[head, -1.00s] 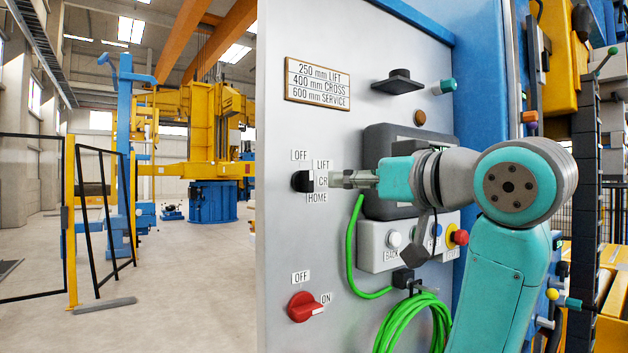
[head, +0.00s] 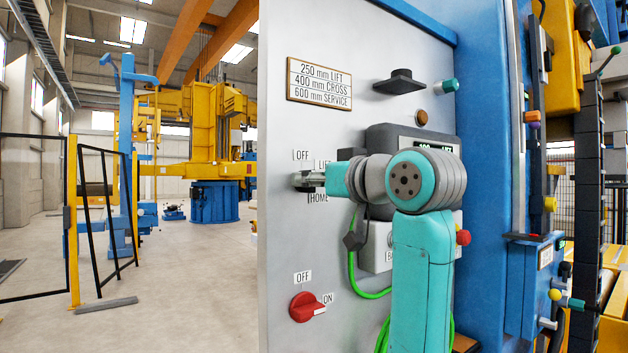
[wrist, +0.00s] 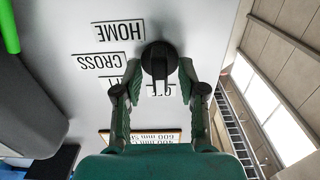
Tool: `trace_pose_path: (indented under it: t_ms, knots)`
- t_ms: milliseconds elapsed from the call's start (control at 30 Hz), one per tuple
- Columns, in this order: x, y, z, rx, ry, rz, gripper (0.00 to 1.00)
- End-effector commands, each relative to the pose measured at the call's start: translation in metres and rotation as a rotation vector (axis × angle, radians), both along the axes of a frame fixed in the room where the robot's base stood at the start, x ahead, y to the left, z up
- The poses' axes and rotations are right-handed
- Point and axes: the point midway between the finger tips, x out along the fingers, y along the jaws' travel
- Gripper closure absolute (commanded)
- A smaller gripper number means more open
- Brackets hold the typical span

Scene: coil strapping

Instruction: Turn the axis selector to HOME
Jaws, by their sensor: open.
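The axis selector (wrist: 160,62) is a round black knob with a raised grip bar on the grey panel. In the wrist view, which is upside down, its bar runs vertically, in line with the OFF label. The labels HOME (wrist: 119,30), CROSS (wrist: 98,63) and a partly covered LIFT sit to one side of it. My gripper (wrist: 160,72) is open, one finger on each side of the knob, with gaps visible. In the head view my gripper (head: 312,181) is at the selector and mostly hides it; the HOME label (head: 318,198) shows just below.
Below the selector is a red OFF/ON switch (head: 306,307). A dark display box (head: 385,135) and a button box with a red button (head: 462,237) are right of it, partly behind my arm. A green cable (head: 352,270) hangs below.

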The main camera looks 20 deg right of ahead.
Motion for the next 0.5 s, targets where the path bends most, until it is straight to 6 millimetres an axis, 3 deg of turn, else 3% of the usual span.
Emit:
trace_pose_path:
  t_ms: [133, 300, 500]
  knots:
    - [-0.0002, -0.0002, 0.0001, 0.000, 0.000, 0.000, 0.62]
    - [-0.0003, -0.0002, 0.0000, 0.000, 0.000, 0.000, 1.00]
    - [-0.0003, -0.0002, 0.0000, 0.002, 0.001, 0.000, 1.00]
